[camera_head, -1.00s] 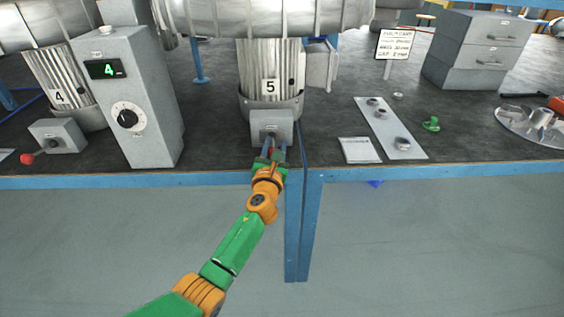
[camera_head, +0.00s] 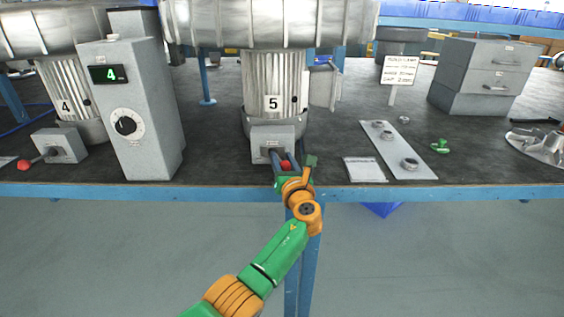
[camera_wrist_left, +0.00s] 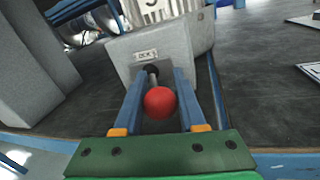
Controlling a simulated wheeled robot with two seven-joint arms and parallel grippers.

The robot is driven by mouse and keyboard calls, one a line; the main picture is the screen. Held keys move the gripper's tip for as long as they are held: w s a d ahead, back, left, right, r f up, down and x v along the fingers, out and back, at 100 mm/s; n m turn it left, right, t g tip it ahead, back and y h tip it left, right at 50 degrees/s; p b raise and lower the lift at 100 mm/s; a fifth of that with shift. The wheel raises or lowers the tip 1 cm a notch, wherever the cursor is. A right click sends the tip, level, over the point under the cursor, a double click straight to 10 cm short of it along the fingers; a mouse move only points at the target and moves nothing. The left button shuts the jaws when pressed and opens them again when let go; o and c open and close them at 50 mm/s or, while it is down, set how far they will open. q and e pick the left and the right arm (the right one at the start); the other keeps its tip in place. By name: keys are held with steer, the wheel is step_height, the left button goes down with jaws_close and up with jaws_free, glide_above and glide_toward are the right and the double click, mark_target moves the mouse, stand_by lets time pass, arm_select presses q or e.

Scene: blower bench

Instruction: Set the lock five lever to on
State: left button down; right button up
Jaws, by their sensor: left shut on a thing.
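The lock five lever has a red ball knob (camera_head: 286,165) and a short shaft coming out of a grey lock box (camera_head: 272,138). The box stands at the foot of the ribbed column marked 5 (camera_head: 273,103). My left gripper (camera_head: 279,157) is shut on the lever. In the head view the lever points toward me and to the right. In the left wrist view the red knob (camera_wrist_left: 160,102) sits between the two blue fingers of the left gripper (camera_wrist_left: 161,75), and the shaft runs into the box (camera_wrist_left: 150,52). My right gripper is in neither view.
A grey control cabinet (camera_head: 130,110) with a display reading 4 stands left. Beyond it is lock four's box (camera_head: 60,146) with its red-knobbed lever (camera_head: 24,164). A paper (camera_head: 365,170) and a plate with rings (camera_head: 397,150) lie right. The blue bench edge (camera_head: 420,192) runs below.

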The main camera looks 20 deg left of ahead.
mark_target(287, 169)
arm_select(q)
steer(key=shift+r, duration=0.1)
steer(key=c, duration=0.8)
jaws_free()
steer(key=o, duration=0.3)
steer(key=shift+w, duration=0.1)
steer(key=shift+d, duration=0.1)
steer(key=p+v, duration=0.3)
steer(key=v, duration=0.3)
steer(key=shift+s+d, duration=0.1)
steer(key=shift+s, duration=0.15)
steer(key=shift+s+d, duration=0.1)
steer(key=shift+s, duration=0.1)
